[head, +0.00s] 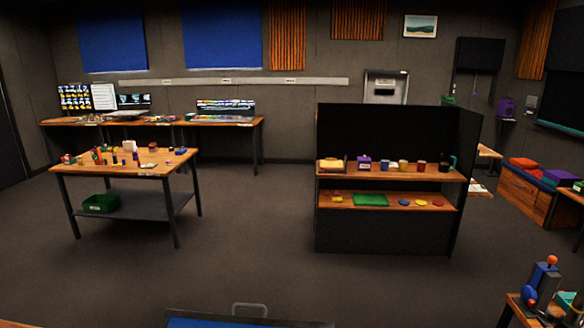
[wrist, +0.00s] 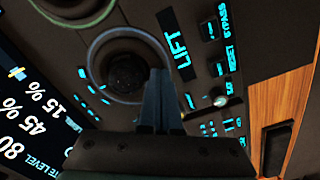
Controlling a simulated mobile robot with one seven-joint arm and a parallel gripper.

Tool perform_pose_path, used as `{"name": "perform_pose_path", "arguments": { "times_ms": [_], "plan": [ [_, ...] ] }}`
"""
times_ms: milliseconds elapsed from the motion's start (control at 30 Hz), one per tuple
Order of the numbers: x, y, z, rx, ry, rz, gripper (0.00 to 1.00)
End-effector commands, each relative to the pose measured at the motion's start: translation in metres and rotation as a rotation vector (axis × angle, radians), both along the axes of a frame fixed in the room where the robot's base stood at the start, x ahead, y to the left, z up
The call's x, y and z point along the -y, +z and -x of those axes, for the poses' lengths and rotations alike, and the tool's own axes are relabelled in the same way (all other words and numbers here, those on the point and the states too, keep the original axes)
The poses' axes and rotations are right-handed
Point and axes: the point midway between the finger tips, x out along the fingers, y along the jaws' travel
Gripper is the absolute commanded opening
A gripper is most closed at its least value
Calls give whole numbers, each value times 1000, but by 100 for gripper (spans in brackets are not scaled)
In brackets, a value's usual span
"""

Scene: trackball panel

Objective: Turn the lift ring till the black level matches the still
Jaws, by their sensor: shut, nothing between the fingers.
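In the wrist view a dark round trackball (wrist: 122,72) sits inside a ring (wrist: 97,46) with a pale rim, beside a label reading LIFT (wrist: 179,44). The picture is turned, so the lettering runs sideways. My gripper (wrist: 160,76) is shut and empty. Its fingertips lie over the right side of the ring and hide part of it; I cannot tell whether they touch. A lit screen (wrist: 30,105) at the left shows 80, 45 %, 15 % and the word LEVEL. The still and the black level cannot be made out.
Part of another ring (wrist: 100,12) shows at the top left of the wrist view. Lit buttons (wrist: 219,67) and a small pale knob (wrist: 220,100) lie right of the label. In the head view, a far desk (head: 250,122) carries monitors; open floor lies between the tables.

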Motion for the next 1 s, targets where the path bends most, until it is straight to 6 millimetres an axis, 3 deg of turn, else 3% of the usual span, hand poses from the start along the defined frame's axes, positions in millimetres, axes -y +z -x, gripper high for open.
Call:
{"name": "perform_pose_path", "arguments": {
  "times_ms": [300,667,1000],
  "plan": [
    [7,1,2,0,159,0,0],
    [8,0,3,0,190,0,0],
    [16,-3,5,-1,351,0,0]
  ]
}}
